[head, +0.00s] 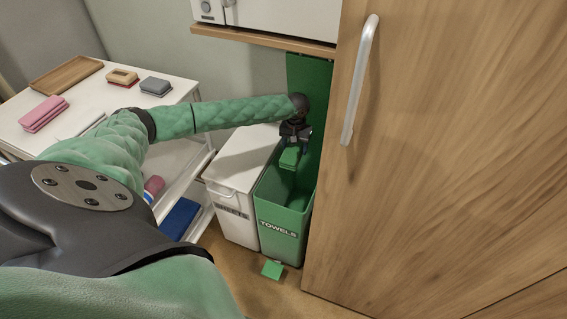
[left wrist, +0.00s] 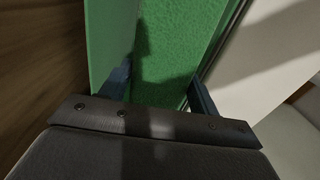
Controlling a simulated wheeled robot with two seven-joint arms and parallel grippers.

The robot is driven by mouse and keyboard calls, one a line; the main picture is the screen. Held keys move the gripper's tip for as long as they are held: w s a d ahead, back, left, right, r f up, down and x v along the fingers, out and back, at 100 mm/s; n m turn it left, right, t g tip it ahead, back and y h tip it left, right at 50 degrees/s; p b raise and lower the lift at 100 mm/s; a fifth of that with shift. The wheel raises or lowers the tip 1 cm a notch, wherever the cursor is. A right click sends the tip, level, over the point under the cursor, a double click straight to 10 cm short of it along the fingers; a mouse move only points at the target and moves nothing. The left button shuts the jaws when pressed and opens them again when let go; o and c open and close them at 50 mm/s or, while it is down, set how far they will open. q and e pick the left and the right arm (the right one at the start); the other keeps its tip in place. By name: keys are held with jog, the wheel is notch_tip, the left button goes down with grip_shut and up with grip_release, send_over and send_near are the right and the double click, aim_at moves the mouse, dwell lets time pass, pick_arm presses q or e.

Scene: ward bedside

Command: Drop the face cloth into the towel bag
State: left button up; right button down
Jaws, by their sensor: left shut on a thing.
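The towel bag is a tall green open bin (head: 283,217) labelled TOWELS, standing on the floor against the cabinet. My left gripper (head: 293,141) is above its open top, pointing down. It is shut on a green face cloth (head: 289,157), which hangs at the bin's mouth. In the left wrist view, a textured green surface (left wrist: 175,45) fills the space beyond and between the fingers (left wrist: 160,92); I take it to be the cloth, though bin and cloth are alike in colour. My right gripper is out of view.
A green panel (head: 310,85) rises behind the bin; a small green flat piece (head: 272,269) lies at its foot. A white lidded bin (head: 233,190) stands left, a wooden cabinet (head: 450,150) right. A white trolley (head: 100,90) holds folded cloths.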

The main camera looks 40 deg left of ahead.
pick_arm(q)
jog(key=o, duration=1.1)
jog(key=shift+c, duration=0.2)
notch_tip(320, 180, up, 6)
jog(key=shift+r+b, duration=0.2)
jog(key=shift+b, duration=0.3)
jog(key=shift+r, duration=0.75)
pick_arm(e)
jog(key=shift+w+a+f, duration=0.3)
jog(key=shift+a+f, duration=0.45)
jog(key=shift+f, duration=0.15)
pick_arm(q)
jog(key=shift+f, duration=0.1)
